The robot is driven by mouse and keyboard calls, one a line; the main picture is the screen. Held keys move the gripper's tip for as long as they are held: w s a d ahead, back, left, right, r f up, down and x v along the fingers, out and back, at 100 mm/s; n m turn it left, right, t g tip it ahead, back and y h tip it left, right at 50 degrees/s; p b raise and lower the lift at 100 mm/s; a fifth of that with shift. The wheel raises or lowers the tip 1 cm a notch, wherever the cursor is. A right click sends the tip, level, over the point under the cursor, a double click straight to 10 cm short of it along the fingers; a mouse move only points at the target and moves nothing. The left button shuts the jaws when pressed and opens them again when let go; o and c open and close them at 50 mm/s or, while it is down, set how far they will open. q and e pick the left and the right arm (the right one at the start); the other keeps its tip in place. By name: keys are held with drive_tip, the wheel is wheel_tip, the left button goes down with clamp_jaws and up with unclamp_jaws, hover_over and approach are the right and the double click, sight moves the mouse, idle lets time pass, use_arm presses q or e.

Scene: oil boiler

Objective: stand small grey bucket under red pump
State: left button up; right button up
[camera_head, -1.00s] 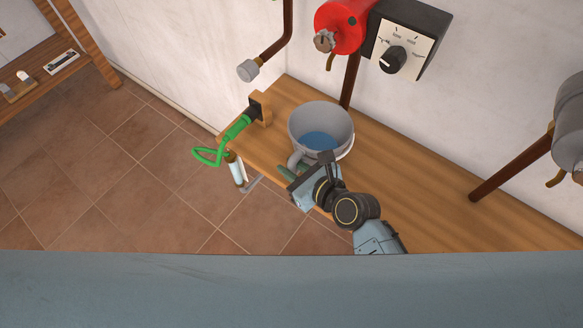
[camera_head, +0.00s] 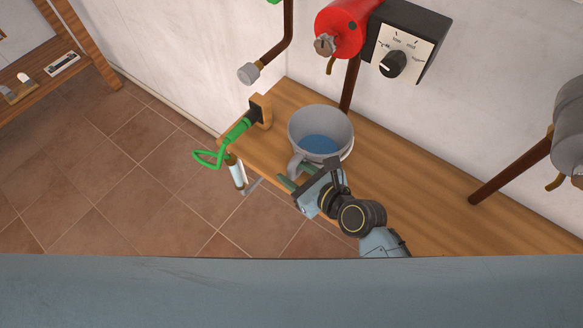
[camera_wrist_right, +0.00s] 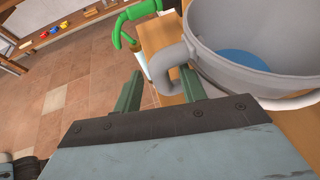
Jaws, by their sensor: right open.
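The small grey bucket (camera_head: 322,122) stands upright on the wooden shelf, with blue showing inside. It also shows in the right wrist view (camera_wrist_right: 235,50), with its curved grey handle (camera_wrist_right: 172,66) facing my gripper. The red pump (camera_head: 342,28) is on the wall above and slightly behind the bucket, with a small brass spout below it. My right gripper (camera_head: 296,178) is open at the shelf's front edge. In the right wrist view its green fingers (camera_wrist_right: 158,90) are apart, with the handle's lower part seen between them. I cannot tell whether they touch it. My left gripper is not in view.
The wooden shelf (camera_head: 420,195) runs along the wall, clear to the right of the bucket. A dial box (camera_head: 408,42) and brown pipes (camera_head: 510,172) are on the wall.

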drive_tip(key=p+v, duration=0.1)
drive_tip(key=v, duration=0.9)
drive_tip(key=shift+s, duration=0.25)
drive_tip(key=shift+d+r, duration=0.1)
